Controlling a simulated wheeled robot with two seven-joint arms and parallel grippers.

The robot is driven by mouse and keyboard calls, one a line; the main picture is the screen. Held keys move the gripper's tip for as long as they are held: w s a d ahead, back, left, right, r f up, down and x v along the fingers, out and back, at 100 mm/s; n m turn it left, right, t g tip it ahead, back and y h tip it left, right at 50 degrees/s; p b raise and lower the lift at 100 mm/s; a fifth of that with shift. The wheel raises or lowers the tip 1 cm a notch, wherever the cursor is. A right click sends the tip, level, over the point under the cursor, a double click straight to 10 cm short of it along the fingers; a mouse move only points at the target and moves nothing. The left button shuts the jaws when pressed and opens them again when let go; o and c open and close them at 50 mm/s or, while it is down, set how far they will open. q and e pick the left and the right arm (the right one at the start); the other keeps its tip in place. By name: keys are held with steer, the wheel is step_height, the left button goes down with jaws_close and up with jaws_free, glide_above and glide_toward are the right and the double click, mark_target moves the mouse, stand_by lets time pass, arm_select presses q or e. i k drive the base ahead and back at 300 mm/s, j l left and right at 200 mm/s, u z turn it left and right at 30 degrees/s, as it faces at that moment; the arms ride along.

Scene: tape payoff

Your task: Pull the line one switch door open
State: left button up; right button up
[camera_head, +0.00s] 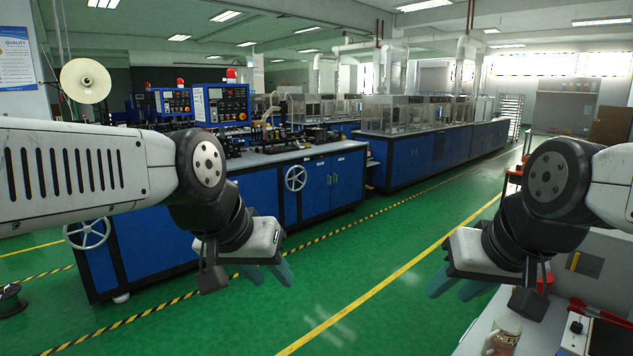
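The near blue machine line (262,190) stands left of centre, with closed blue cabinet doors (333,184) on its front. I cannot tell which door is the line one switch door. Two blue control panels (222,104) with red lamps stand above the line. My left gripper (272,281) hangs in front of the machine, pointing down, with its teal fingers apart and nothing between them. My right gripper (449,294) hangs over the floor at the right, fingers apart and empty. Neither gripper touches a door. My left arm hides part of the machine.
A handwheel (295,178) and a larger one (88,231) stick out from the machine front. A pale reel (86,81) stands at the upper left. A bench at the lower right holds a mug (503,336) and tools. The green floor (370,262) between is clear.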

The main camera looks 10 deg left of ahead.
mark_target(349, 167)
steer(key=i+j+u, duration=0.55)
steer(key=i, duration=0.25)
steer(key=i+j, duration=0.15)
steer(key=i, duration=0.25)
steer(key=i+j+z, duration=0.1)
steer(key=i, duration=0.3)
steer(key=i+z, duration=0.85)
steer(key=i+u, duration=0.1)
steer(key=i, duration=0.55)
steer(key=i+l+u, duration=0.1)
steer(key=i, duration=0.5)
steer(key=i+u, duration=0.2)
steer(key=i, duration=2.5)
steer(key=i+u, duration=0.2)
steer(key=i, duration=1.3)
steer(key=i+j, duration=0.15)
steer(key=j, duration=0.1)
